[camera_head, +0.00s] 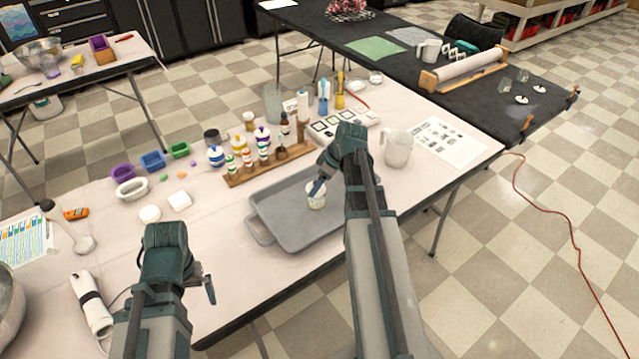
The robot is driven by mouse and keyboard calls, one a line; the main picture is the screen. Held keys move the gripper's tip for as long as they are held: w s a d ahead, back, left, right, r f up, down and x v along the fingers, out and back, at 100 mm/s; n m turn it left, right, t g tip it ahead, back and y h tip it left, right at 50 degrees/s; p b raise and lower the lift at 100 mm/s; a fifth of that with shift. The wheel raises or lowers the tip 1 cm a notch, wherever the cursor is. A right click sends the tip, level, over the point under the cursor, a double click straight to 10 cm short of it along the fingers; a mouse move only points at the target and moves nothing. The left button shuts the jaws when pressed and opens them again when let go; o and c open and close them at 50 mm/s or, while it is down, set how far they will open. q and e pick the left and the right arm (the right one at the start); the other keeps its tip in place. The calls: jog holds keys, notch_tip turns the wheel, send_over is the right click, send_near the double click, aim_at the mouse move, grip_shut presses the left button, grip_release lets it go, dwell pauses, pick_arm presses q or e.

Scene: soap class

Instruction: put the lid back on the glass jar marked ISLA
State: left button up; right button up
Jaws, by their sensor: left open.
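Two small clear glass jars stand on the black table at the upper right: one jar (504,86) on the left and another (523,76) on the right. Two pale round lids lie near them, one lid (521,99) in front and another lid (539,88) to the right. No name is readable on either jar at this size. My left gripper (209,288) is open and empty at the front edge of the near table, far from the jars. My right gripper (317,190) points down at a small whitish cup (316,201) in a grey tray; I cannot tell its opening.
The grey tray (268,213) sits on the near table (120,240). Bottles in a wooden rack (270,165), a clear pitcher (397,149) and a printed sheet (450,142) stand or lie around it. A wooden roller frame (464,70) is left of the jars. A red cord (560,215) crosses the floor.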

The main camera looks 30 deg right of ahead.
dwell(0.4)
jog(key=o, duration=1.2)
jog(key=shift+o, duration=0.2)
pick_arm(q)
jog(key=shift+r, duration=0.1)
pick_arm(e)
jog(key=shift+r, duration=0.15)
jog(key=shift+r+p, duration=3.4)
jog(key=shift+p, duration=0.1)
pick_arm(q)
notch_tip(320, 180, up, 7)
pick_arm(e)
jog(key=shift+c, duration=0.2)
grip_shut()
